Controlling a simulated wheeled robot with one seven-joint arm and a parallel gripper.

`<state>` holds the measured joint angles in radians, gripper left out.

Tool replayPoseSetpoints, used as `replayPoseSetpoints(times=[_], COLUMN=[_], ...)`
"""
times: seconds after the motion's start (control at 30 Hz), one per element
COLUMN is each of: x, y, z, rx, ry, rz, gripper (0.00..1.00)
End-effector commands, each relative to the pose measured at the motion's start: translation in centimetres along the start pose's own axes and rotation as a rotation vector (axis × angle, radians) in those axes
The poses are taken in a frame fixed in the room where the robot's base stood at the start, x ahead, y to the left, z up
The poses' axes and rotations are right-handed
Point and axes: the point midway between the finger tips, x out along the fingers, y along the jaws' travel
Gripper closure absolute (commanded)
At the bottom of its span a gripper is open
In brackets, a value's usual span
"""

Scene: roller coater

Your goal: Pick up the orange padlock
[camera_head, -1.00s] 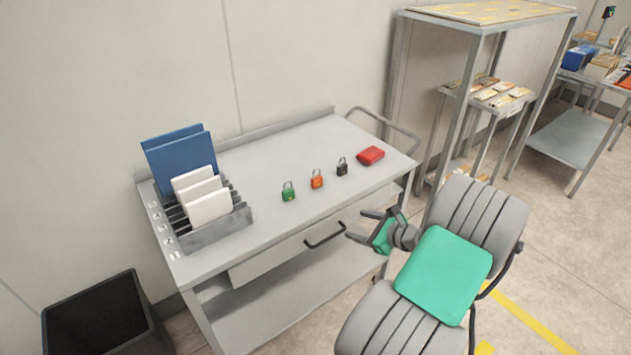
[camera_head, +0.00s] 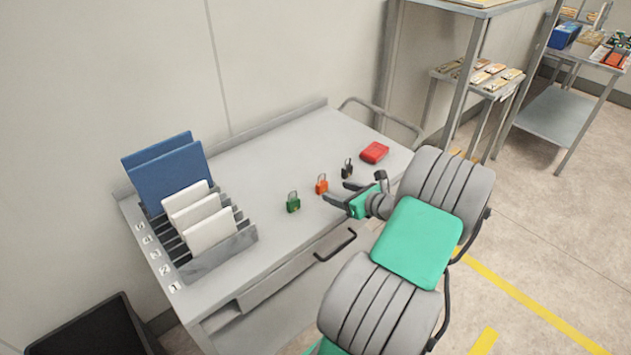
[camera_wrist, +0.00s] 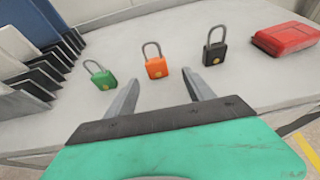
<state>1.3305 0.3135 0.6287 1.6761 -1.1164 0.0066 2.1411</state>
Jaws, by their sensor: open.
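The orange padlock (camera_head: 322,187) stands on the grey cart top (camera_head: 265,165) between a green padlock (camera_head: 293,204) on its left and a black padlock (camera_head: 347,170) on its right. In the wrist view the orange padlock (camera_wrist: 156,67) shows its shackle up, beyond the fingertips and between their lines. My gripper (camera_head: 336,192) is open and empty, close to the near side of the orange padlock in the head view. In the wrist view its two fingers (camera_wrist: 158,85) are apart, with cart surface between them. No contact with the padlock is visible.
A red box (camera_head: 374,152) lies right of the black padlock. A rack with blue and white panels (camera_head: 213,258) stands at the cart's left. A drawer handle (camera_head: 336,246) juts from the front. A black bin (camera_head: 95,330) stands at lower left.

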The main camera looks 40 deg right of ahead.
Motion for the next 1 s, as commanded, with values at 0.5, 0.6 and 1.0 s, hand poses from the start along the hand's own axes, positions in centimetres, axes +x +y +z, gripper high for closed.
replayPoseSetpoints(times=[0.5,0.6,1.0], x=[7.4,7.4,7.3], y=[0.8,0.7,0.6], z=[0.7,0.7,0.6], rx=[-0.011,-0.010,-0.010], ry=[-0.001,-0.001,-0.001], rz=[0.023,0.021,0.020], gripper=[0.38,0.38,0.68])
